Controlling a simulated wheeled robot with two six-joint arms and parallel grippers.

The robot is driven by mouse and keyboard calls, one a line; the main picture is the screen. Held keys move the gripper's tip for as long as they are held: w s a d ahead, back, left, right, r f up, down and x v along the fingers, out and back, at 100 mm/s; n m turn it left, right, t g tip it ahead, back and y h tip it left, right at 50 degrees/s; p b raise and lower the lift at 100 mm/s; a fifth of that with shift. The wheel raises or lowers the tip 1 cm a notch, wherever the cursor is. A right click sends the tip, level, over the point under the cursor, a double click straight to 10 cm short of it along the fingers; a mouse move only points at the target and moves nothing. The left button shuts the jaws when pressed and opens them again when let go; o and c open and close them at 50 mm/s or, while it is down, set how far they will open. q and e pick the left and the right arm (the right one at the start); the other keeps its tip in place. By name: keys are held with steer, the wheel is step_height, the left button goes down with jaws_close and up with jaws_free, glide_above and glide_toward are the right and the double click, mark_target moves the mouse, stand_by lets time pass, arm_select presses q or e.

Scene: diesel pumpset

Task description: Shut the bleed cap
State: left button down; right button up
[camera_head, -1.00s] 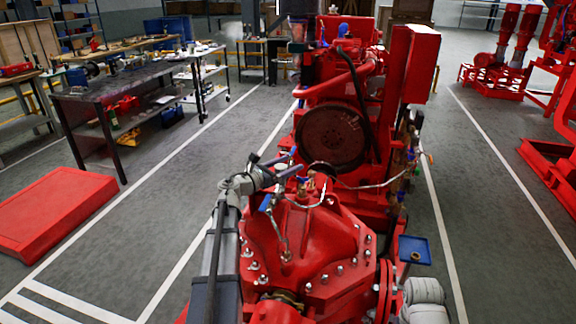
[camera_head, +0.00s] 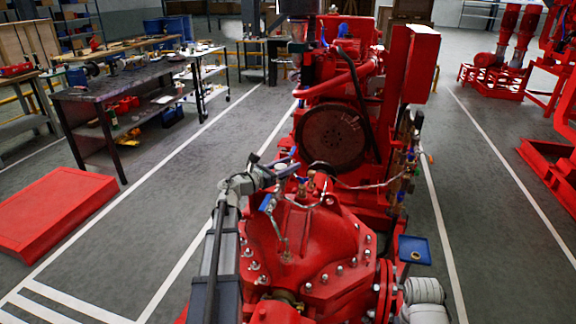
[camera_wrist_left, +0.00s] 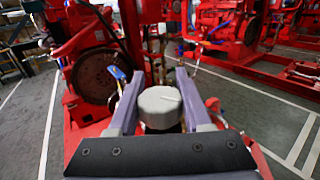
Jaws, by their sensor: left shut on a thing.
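A pale grey round cap (camera_wrist_left: 160,106), which I take to be the bleed cap, sits between the two fingers of my left gripper (camera_wrist_left: 161,98) in the left wrist view. The fingers are shut on its sides. In the head view, my left gripper (camera_head: 287,166) is over the top of the red pump casing (camera_head: 300,228), near small pipe fittings. The cap is small there and partly hidden by the fingers. Whether it is fully seated cannot be told. My right gripper is not in view.
Thin metal pipes and a blue-handled valve (camera_head: 267,202) are close beside the left gripper. The red engine with its dark round flywheel (camera_head: 331,138) stands behind. A small blue tray (camera_head: 414,249) is at the right. A workbench (camera_head: 110,90) stands at the left, with open floor between.

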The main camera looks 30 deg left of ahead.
arm_select(q)
steer(key=shift+h, duration=0.3)
steer(key=shift+s+d+m+g+h, duration=0.15)
steer(key=shift+d+m+g+h, duration=0.05)
steer(key=shift+m+g+h, duration=0.85)
steer(key=shift+s+d+m+g+h, duration=0.15)
steer(key=shift+d+m+g+h, duration=0.1)
steer(key=shift+m+g+h, duration=0.85)
steer(key=shift+s+d+m+g+h, duration=0.2)
steer(key=shift+m+g+h, duration=0.5)
steer(key=shift+h, duration=0.65)
steer(key=shift+c, duration=1.6)
jaws_free()
steer(key=v, duration=0.7)
steer(key=shift+s+a, duration=0.2)
steer(key=shift+a, duration=0.05)
steer(key=shift+s, duration=0.1)
